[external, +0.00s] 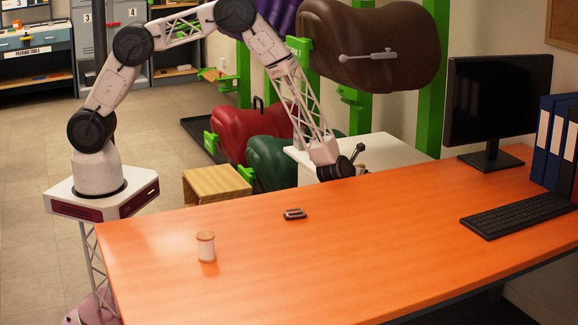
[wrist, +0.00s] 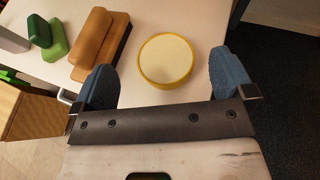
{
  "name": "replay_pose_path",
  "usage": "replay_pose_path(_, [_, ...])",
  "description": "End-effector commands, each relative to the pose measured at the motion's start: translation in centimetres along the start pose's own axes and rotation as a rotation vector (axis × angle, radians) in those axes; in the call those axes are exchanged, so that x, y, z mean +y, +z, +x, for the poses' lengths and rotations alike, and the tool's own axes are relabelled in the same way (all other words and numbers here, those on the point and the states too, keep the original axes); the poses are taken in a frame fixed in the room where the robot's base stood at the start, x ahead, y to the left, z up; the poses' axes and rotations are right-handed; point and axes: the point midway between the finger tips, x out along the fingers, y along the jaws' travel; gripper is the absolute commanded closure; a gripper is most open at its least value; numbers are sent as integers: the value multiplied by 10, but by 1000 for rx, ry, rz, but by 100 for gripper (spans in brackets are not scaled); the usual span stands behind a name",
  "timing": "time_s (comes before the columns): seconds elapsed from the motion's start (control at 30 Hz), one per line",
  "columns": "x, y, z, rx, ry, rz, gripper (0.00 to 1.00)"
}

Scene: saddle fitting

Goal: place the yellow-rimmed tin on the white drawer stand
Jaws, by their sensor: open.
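The yellow-rimmed tin (wrist: 165,61) is round with a pale top. In the wrist view it appears to rest flat on a white surface. My gripper (wrist: 163,72) is open, its two blue-grey fingers on either side of the tin with gaps between. In the external view my gripper (external: 347,163) is low at the near side of the white drawer stand (external: 395,153), beyond the orange table. I cannot make out the tin in that view.
A brown block-like object (wrist: 98,44) and green pieces (wrist: 55,40) lie left of the tin. A wooden box (external: 215,184) stands left of the stand. The orange table (external: 330,250) holds a spool (external: 206,247), a small dark metal item (external: 294,214) and a keyboard (external: 520,213).

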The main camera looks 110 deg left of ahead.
Motion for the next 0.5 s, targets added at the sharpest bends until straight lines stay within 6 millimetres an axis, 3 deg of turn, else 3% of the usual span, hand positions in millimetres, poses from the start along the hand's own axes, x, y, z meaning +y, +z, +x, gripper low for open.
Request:
replay_pose_path(0.2, [0,21,-8,-2,0,-1,0])
replay_pose_path(0.5, [0,28,-12,0,0,0,0])
